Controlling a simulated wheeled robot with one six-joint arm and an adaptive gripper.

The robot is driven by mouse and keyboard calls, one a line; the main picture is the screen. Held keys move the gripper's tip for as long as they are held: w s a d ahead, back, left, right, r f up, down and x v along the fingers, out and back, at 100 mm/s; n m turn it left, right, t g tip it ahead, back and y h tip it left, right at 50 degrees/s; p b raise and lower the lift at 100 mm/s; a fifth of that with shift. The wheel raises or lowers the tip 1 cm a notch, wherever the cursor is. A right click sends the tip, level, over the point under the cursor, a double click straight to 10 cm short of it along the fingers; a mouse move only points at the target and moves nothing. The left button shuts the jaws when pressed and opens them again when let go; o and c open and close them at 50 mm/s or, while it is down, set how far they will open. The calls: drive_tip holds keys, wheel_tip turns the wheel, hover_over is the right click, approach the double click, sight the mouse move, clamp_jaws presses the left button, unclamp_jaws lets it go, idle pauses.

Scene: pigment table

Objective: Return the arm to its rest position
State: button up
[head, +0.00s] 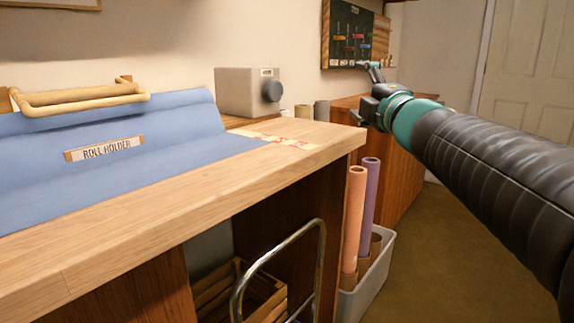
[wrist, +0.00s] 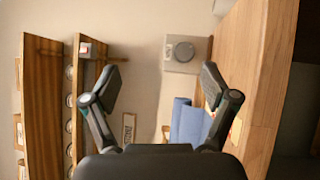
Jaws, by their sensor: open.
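My gripper (head: 368,80) is in the upper right of the head view, at the end of my arm that reaches in from the right edge. It is in the air to the right of the wooden table (head: 200,185), apart from it. In the wrist view my gripper (wrist: 160,85) shows two dark fingers spread wide with nothing between them. The wrist view is turned on its side, with the table edge (wrist: 262,90) at the right.
A blue cloth (head: 170,125) with a roll holder label (head: 103,149) covers the table's left. A grey box with a knob (head: 247,92) stands at the back. A bin (head: 372,275) holds rolls below. A metal rail (head: 278,255) stands in front. Open floor (head: 440,250) lies right.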

drive_tip(key=s+d+f+m+g+h+p, duration=0.1)
drive_tip(key=s+d+f+m+g+h, duration=0.2)
drive_tip(key=s+d+f+m+h, duration=0.55)
drive_tip(key=s+a+f+m+g+y, duration=0.1)
drive_tip(key=s+a+f+m+g, duration=0.1)
drive_tip(key=s+f, duration=0.4)
drive_tip(key=s+a+f+m+g+y+p, duration=0.1)
drive_tip(key=s+f+m+g, duration=0.4)
drive_tip(key=f, duration=0.5)
drive_tip(key=s+a+f+m+g+y, duration=0.1)
drive_tip(key=s+a+f+m+g, duration=0.2)
drive_tip(key=s+f+m, duration=0.3)
drive_tip(key=s+a+f, duration=0.1)
drive_tip(key=s+f, duration=0.1)
drive_tip(key=s, duration=0.1)
drive_tip(key=shift+s+f+g+p, duration=0.25)
drive_tip(key=shift+f+g+p, duration=0.15)
